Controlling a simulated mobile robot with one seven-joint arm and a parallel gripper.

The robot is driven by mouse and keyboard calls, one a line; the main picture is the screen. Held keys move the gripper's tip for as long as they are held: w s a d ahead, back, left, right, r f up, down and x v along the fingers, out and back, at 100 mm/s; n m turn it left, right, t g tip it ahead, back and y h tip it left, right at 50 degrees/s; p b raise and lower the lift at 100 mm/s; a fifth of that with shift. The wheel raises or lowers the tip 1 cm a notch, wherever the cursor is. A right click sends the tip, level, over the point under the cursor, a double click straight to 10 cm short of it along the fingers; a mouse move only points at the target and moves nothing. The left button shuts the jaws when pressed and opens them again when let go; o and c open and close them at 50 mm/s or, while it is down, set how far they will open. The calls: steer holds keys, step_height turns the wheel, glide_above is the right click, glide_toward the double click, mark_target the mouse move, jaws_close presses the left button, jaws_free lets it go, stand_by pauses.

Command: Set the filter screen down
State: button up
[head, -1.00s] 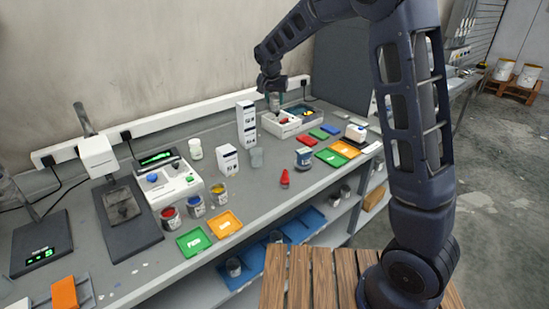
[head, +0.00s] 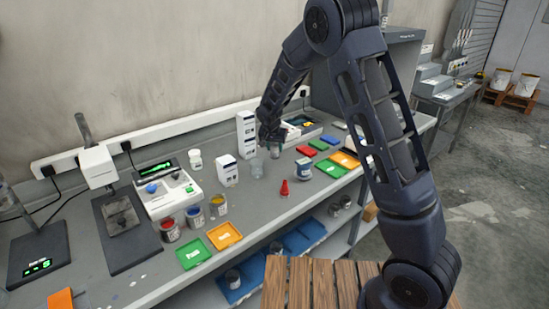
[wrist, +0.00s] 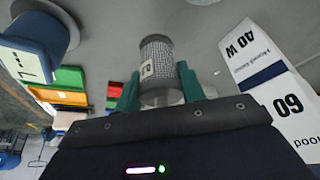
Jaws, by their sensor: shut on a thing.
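The filter screen (wrist: 156,62) is a small grey mesh cylinder with a pale label. My gripper (wrist: 158,84) is shut on it, with a green finger on each side. In the head view my gripper (head: 272,138) is over the bench beside the tall white box, and the screen (head: 275,152) shows small beneath it. I cannot tell whether the screen's lower end touches the grey bench (head: 232,203). The fingers hide part of its sides.
White boxes (head: 246,135) (head: 227,171) and a clear cup (head: 258,165) stand left of my gripper. A blue-and-white container (head: 304,169) and a red cone-shaped thing (head: 284,188) are in front. A white bin (head: 298,131) is behind right. Open bench lies between the cup and the container.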

mark_target(275, 157)
steer(key=shift+f, duration=2.6)
steer(key=shift+f, duration=0.1)
steer(key=o, duration=1.1)
